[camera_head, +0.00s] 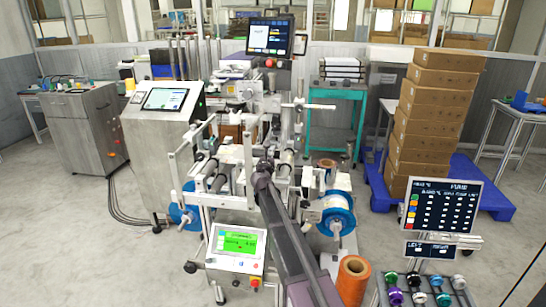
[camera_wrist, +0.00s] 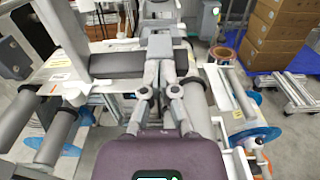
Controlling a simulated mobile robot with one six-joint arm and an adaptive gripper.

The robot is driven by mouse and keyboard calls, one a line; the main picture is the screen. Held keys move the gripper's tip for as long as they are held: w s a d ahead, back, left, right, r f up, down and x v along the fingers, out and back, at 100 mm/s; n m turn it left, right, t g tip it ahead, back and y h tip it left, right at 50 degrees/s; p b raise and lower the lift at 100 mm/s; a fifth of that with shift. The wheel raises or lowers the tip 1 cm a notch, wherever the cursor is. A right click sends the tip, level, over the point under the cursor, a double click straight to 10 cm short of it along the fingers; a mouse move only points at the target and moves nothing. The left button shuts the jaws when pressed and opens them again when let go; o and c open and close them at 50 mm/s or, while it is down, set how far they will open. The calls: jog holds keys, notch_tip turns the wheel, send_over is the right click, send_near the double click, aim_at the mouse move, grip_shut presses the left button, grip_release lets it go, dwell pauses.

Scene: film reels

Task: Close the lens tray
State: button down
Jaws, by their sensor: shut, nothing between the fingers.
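My gripper (camera_head: 263,168) is at the end of my dark arm, over the middle of the reel machine. In the wrist view my gripper (camera_wrist: 161,68) has its fingers together, with nothing between them, in front of a dark roller and grey machine parts. A rack with several coloured round lens-like pieces (camera_head: 428,289) stands at the bottom right of the head view, cut off by the frame edge. It may be the lens tray, but I cannot tell for sure. Whether it is open does not show. My gripper is far from it, to its upper left.
The machine (camera_head: 250,150) has rails, rollers and blue reels (camera_head: 336,214) close around my gripper. A green-screen panel (camera_head: 238,246) stands in front. A copper roll (camera_head: 353,280) and a dark display (camera_head: 441,206) are on the right. Stacked boxes (camera_head: 430,125) stand behind.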

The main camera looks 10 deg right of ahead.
aim_at(272, 148)
jog(key=x, duration=0.7)
jog(key=shift+w+d, duration=0.1)
jog(key=shift+w, duration=0.2)
jog(key=shift+s, duration=0.1)
jog(key=shift+s+f, duration=0.1)
jog(key=shift+s, duration=0.25)
jog(key=v, duration=1.3)
jog(key=shift+s, duration=0.15)
